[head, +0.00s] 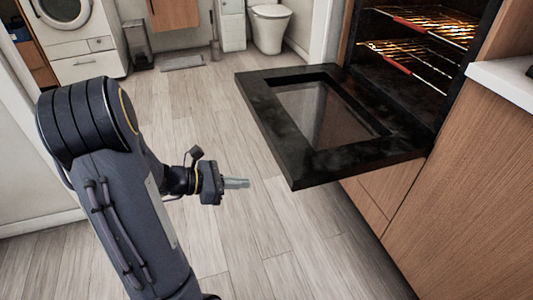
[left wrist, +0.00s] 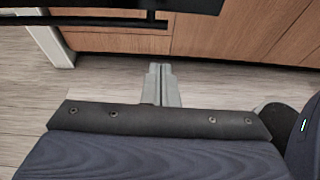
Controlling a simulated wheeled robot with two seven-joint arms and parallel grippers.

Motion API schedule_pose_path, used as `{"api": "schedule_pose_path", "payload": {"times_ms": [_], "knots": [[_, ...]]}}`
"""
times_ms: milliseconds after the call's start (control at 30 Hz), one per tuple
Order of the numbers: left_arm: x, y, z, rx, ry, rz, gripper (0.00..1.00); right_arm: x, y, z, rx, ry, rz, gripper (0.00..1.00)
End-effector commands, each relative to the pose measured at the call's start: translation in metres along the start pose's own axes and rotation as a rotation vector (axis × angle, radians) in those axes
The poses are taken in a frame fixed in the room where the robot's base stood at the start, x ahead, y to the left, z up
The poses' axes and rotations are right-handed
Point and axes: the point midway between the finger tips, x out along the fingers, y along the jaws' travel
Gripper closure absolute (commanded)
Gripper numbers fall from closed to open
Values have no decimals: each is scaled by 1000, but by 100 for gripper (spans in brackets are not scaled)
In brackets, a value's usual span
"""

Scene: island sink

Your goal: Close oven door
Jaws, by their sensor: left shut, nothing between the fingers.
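The oven door (head: 291,158) is folded down, lying about level in front of the oven, with a black frame and a dark glass pane. The open oven (head: 408,65) behind it shows wire racks inside. My left gripper (head: 236,183) is shut and empty, left of the door's near-left edge and apart from it. In the left wrist view the gripper (left wrist: 161,85) points toward wooden cabinet fronts, with a dark edge of the oven door (left wrist: 120,17) across the top. My right gripper is not in view.
Wooden cabinets (head: 470,200) with a white countertop (head: 505,82) stand right of the oven. The wood floor (head: 215,110) left of the door is clear. A washing machine (head: 75,35), a bin (head: 137,45) and a toilet (head: 270,25) are at the back.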

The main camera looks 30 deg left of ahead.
Motion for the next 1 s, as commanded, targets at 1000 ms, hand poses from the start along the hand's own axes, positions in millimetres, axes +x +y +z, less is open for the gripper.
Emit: {"api": "schedule_pose_path", "payload": {"times_ms": [1000], "knots": [[86,7,36,-19,-2,17,100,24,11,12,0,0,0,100]]}}
